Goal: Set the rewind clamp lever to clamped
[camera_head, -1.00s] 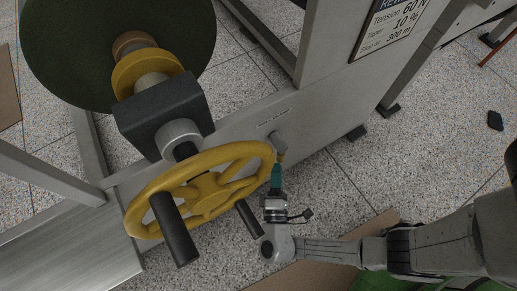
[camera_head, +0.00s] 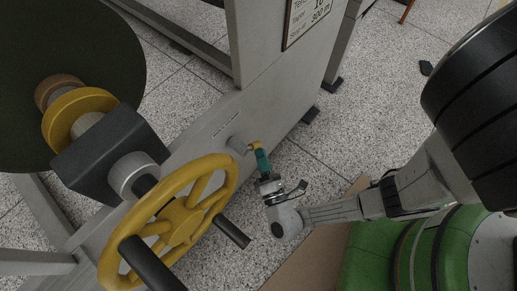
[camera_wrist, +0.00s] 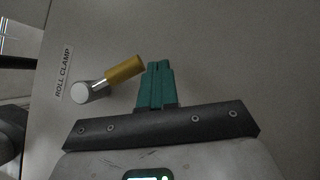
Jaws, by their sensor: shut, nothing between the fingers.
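The rewind clamp lever has a yellow grip (camera_head: 255,147) on a round metal pivot (camera_head: 238,143) on the side of the grey machine frame. In the wrist view, the yellow grip (camera_wrist: 125,69) points right and slightly up from the pale pivot cap (camera_wrist: 80,92), beside a "ROLL CLAMP" label (camera_wrist: 64,74). My gripper (camera_head: 261,153) has teal fingers, shut and empty. In the wrist view the fingertips (camera_wrist: 158,64) are right beside the free end of the yellow grip. I cannot tell whether they touch it.
A yellow handwheel (camera_head: 185,215) with dark handles stands left of my gripper. A dark roll (camera_head: 60,60) on a shaft is at the upper left. A sign panel (camera_head: 305,18) is on the frame. Speckled floor is open on the right.

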